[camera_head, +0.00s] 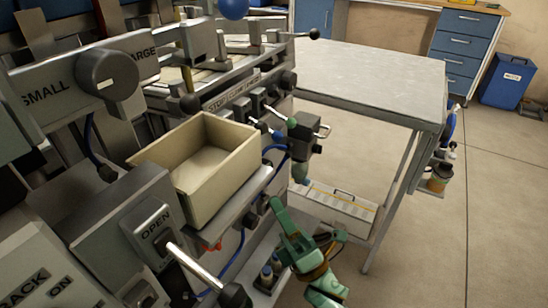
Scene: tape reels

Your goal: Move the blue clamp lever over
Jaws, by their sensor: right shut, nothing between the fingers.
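A blue ball knob (232,8) stands above the machine at the top edge of the head view and is partly cut off. A small blue-tipped handle (277,135) sits beside a green knob on the machine's right side. I cannot tell for sure which of the two is the clamp lever. My right gripper (278,206) is green and shut, with nothing held. It is in the lower middle, to the right of the machine's front edge, apart from both blue parts. My left gripper is out of view.
An open beige bin (243,167) sits on the machine's front. A lever marked OPEN (190,262) juts out at the lower left. A grey table (375,75) stands behind at the right. A case (338,203) lies below it.

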